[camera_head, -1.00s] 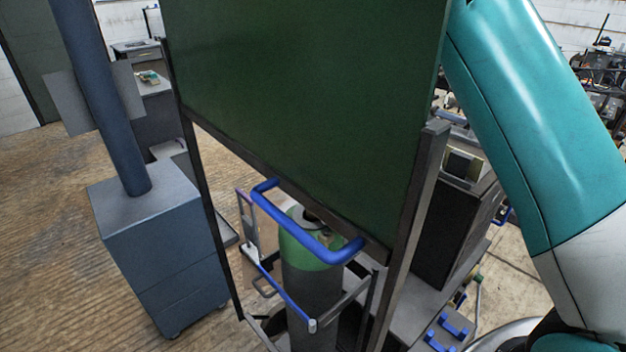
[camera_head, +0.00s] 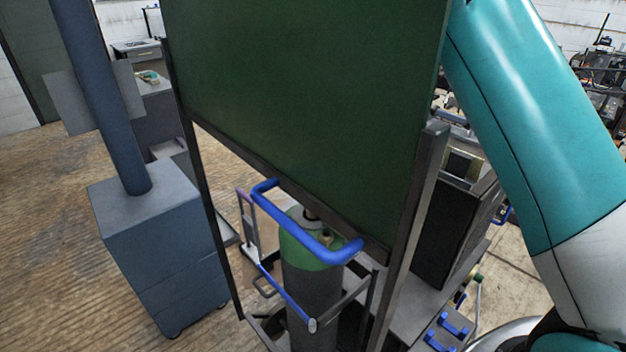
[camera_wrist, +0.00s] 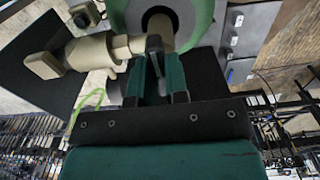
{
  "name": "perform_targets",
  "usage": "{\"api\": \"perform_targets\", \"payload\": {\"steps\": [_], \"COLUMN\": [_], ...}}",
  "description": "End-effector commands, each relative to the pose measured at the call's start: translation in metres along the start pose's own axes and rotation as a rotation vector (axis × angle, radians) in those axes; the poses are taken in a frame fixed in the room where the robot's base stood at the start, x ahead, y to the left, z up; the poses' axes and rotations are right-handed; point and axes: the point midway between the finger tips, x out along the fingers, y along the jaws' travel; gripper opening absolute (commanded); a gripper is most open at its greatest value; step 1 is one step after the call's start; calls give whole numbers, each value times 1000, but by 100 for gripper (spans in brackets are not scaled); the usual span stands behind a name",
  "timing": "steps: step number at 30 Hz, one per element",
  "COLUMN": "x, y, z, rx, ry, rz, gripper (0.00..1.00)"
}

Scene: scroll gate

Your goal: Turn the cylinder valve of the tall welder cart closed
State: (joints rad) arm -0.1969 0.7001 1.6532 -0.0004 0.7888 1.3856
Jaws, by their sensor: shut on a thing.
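The welder cart's blue handle (camera_head: 300,238) shows below a green panel in the head view. Behind it stands the gas cylinder (camera_head: 312,290), dark with a green shoulder; its top is partly hidden. In the wrist view the green shoulder (camera_wrist: 202,22) is at the top. A beige cylinder valve (camera_wrist: 92,52) with a blocky end on the left sticks out beside it. My gripper (camera_wrist: 157,68) is at the valve, its fingers close together and shut on a dark part there. The exact grip is hard to make out. The head view does not show my gripper.
The framed green panel (camera_head: 310,90) stands upright in front of the cylinder top and blocks much of the head view. A blue-grey cabinet (camera_head: 160,250) with a post stands at left. Dark equipment (camera_head: 450,220) is at right. Wooden floor at the left is clear.

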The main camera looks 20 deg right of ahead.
Motion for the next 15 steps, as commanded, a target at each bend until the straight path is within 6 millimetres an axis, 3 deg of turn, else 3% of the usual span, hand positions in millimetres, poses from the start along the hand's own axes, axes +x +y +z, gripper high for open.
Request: {"api": "perform_targets", "payload": {"steps": [11,12,15], "x": [-2,-2,-2], "y": [-2,-2,-1], "z": [-2,-2,-1], "rx": [10,10,9], "ry": [3,3,3], "rz": [-7,-7,-5], "gripper": [0,19,40]}}
